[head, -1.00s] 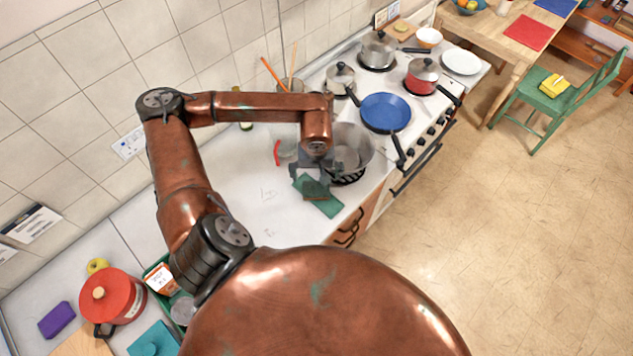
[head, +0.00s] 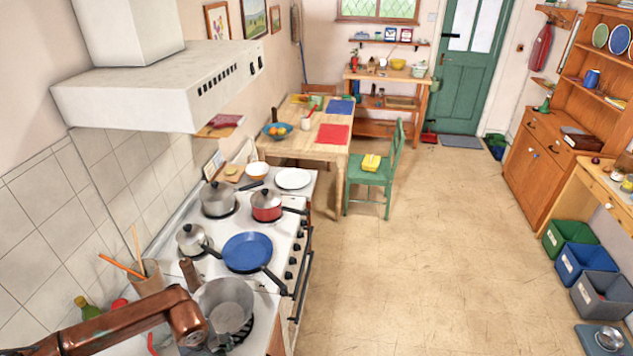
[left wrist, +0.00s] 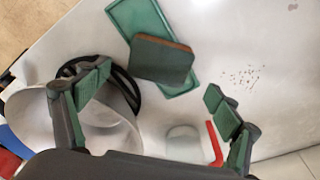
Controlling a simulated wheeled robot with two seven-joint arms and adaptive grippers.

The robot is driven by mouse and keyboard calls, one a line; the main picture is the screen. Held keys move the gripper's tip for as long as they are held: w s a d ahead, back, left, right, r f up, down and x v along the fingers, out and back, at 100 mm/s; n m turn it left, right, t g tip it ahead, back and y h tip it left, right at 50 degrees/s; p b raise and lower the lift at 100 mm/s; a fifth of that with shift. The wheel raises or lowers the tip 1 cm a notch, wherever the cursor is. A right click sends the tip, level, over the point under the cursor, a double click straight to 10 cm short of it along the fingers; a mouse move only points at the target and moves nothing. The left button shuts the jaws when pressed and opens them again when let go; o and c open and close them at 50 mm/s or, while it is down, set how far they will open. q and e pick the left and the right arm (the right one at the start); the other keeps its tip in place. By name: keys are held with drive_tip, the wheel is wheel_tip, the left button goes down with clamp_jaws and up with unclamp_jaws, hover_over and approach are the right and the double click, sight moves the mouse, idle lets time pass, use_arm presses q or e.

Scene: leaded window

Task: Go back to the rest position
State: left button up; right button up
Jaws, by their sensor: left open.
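My left arm comes in at the bottom left of the head view, over the worktop beside the stove. My left gripper (left wrist: 158,95) is open in the left wrist view, with its two green-padded fingers wide apart and nothing between them. It is above the worktop, with a green-and-brown sponge (left wrist: 162,60) lying partly on a green tray (left wrist: 140,20) below. In the head view the gripper is small and partly cut off at the bottom edge, next to a large steel pot (head: 224,305). My right gripper is not in view.
The stove holds a blue frying pan (head: 247,251), a red pot (head: 266,206) and steel pots. A white range hood (head: 150,85) juts out above. Dark specks (left wrist: 240,76) lie on the worktop. The floor (head: 430,260) to the right is clear.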

use_arm(q)
drive_tip(key=f, duration=0.3)
drive_tip(key=f+p, duration=0.1)
drive_tip(key=f, duration=0.1)
drive_tip(key=shift+w+a+f, duration=0.15)
drive_tip(key=shift+w+a, duration=0.05)
drive_tip(key=shift+w, duration=0.15)
wheel_tip(320, 180, up, 2)
drive_tip(key=shift+a+b, duration=0.1)
drive_tip(key=shift+b, duration=0.55)
drive_tip(key=shift+d+r, duration=0.25)
drive_tip(key=shift+r, duration=0.45)
